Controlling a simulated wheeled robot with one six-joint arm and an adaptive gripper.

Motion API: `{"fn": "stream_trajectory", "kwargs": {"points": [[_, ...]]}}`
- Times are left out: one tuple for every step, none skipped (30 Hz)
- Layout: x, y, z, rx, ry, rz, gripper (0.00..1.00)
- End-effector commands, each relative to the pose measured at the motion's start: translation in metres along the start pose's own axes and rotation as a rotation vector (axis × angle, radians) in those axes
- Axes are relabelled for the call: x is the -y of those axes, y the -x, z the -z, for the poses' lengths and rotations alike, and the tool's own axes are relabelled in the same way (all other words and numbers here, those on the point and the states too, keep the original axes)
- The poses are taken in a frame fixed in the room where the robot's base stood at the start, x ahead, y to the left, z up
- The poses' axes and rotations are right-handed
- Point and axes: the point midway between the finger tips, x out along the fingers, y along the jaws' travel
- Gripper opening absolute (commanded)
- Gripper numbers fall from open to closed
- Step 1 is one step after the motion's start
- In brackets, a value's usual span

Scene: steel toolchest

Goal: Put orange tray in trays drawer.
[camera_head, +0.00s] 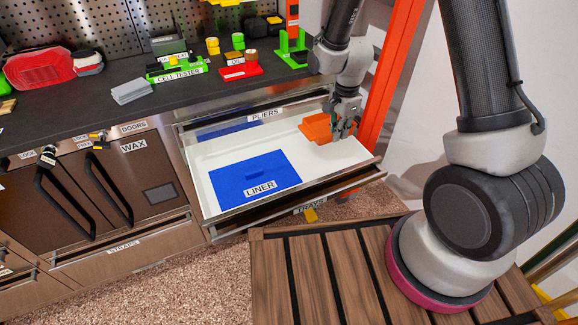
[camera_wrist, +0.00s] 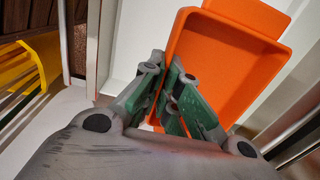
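The orange tray (camera_head: 316,128) is at the right back inside the outline of the open drawer labelled TRAYS (camera_head: 222,203). I cannot tell whether it touches the drawer floor. My gripper (camera_head: 346,122) is at the tray's right side in the head view. In the wrist view, my gripper (camera_wrist: 177,72) has its green-padded fingers close together on the near wall of the orange tray (camera_wrist: 230,65), which looks pinched between them. The tray's inside is empty where it shows. A blue liner (camera_head: 245,165) labelled LINER lies on the white drawer floor to the left.
The drawer labelled PLIERS (camera_head: 290,107) is above. A red-orange post (camera_head: 398,70) rises close to the right of my gripper. The worktop (camera_head: 65,115) holds a cell tester (camera_head: 177,75), a red container (camera_head: 38,68) and a grey block (camera_head: 131,91). Wooden slats lie in front.

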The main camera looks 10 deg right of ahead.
Motion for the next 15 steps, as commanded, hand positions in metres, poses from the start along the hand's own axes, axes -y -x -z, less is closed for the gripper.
{"fn": "stream_trajectory", "kwargs": {"points": [[-0.002,-0.008,-0.001,0.000,-0.014,-0.004,0.00],[-0.002,-0.014,-0.001,0.000,-0.020,-0.005,0.00],[-0.003,-0.022,-0.001,0.000,-0.023,-0.006,0.00],[-0.003,-0.028,-0.001,0.000,-0.024,-0.006,0.00],[-0.003,-0.034,-0.001,0.000,-0.023,-0.006,0.00],[-0.002,-0.041,-0.001,0.000,-0.023,-0.005,0.00],[-0.002,-0.045,-0.001,0.000,-0.022,-0.004,0.00],[-0.002,-0.049,-0.001,0.000,-0.022,-0.004,0.00],[-0.002,-0.053,-0.001,0.000,-0.022,-0.002,0.00],[-0.002,-0.055,-0.001,0.000,-0.022,-0.002,0.00],[-0.002,-0.058,-0.001,0.000,-0.021,-0.002,0.00],[-0.002,-0.063,-0.001,0.000,-0.021,-0.003,0.00],[-0.002,-0.068,-0.001,0.000,-0.021,-0.003,0.00],[-0.003,-0.073,-0.001,0.000,-0.021,-0.004,0.00],[-0.003,-0.080,-0.001,0.000,-0.021,-0.005,0.00]]}}
